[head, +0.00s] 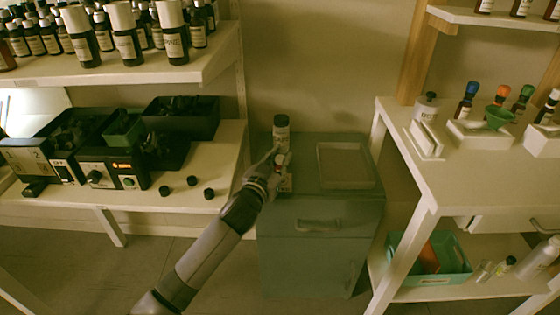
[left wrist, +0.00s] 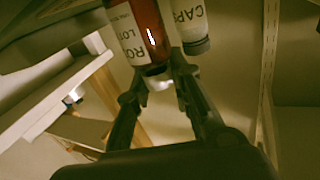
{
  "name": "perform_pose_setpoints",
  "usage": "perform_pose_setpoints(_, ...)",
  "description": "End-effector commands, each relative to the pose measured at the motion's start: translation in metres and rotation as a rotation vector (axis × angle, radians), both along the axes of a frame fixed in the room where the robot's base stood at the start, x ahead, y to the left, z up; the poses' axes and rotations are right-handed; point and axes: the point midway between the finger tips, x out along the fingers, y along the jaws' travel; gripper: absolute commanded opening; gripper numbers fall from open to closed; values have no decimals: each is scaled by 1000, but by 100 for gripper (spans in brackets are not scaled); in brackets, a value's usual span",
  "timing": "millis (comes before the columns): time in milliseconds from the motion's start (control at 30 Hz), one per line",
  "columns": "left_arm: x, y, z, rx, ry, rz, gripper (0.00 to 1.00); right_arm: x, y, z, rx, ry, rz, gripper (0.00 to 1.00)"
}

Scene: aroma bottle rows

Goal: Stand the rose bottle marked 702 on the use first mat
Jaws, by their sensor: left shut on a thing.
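My left gripper (head: 275,157) is over the grey cabinet, shut on a small bottle (head: 283,177) of which only a little shows past the fingers. In the left wrist view, an amber-red bottle (left wrist: 152,22) with a white label starting "RO" and "LOT" is at the fingers of the left gripper (left wrist: 160,88). The number on its label is not readable. A shallow square tray or mat (head: 373,181) with a raised-looking rim lies on the cabinet top, right of the gripper; I cannot read any marking on it. My right gripper is not in view.
A dark-capped jar (head: 281,127) stands close behind the gripper; its "CAPS" label shows in the left wrist view (left wrist: 190,20). The grey cabinet (head: 320,215) stands between a left bench with several loose caps and a right table (head: 455,170) with bottles in white holders.

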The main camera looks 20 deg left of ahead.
Motion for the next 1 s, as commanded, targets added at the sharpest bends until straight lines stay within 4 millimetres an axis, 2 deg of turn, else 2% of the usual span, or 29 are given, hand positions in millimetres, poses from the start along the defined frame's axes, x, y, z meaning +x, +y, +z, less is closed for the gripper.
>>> perform_pose_setpoints(400, 0, 0, -4, 0, -1, 0, 0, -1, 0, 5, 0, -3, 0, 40)
perform_pose_setpoints(433, 0, 0, -3, 0, 0, 0, 21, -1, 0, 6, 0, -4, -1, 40)
perform_pose_setpoints(500, 0, 0, -3, 0, 0, 0, 26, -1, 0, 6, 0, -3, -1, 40)
perform_pose_setpoints(700, 0, 0, -3, 0, 0, 0, 39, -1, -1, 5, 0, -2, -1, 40)
perform_pose_setpoints(1000, 0, 0, -3, 1, 0, 0, 40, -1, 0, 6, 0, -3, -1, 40)
